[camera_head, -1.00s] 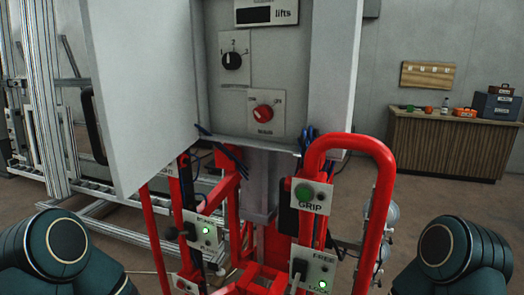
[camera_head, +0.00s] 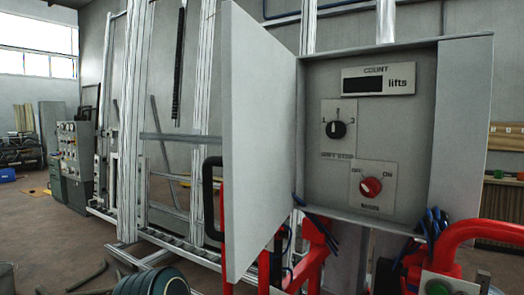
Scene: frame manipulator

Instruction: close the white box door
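The white box (camera_head: 465,110) stands at the right of the head view, with its inside showing. Inside are a count display (camera_head: 378,80), a black selector knob (camera_head: 337,129) and a red knob (camera_head: 370,187). The white door (camera_head: 262,130) hangs open from the box's left side and swings out toward me. A black handle (camera_head: 210,198) shows past the door's left edge. Neither of my grippers is in view. A dark green rounded part of my own arm shows at the bottom edge.
Red tubular frame (camera_head: 480,232) with cables stands below and right of the box. A metal rail structure (camera_head: 135,120) rises behind the door. A control cabinet (camera_head: 75,160) stands far left. Open floor lies at the lower left.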

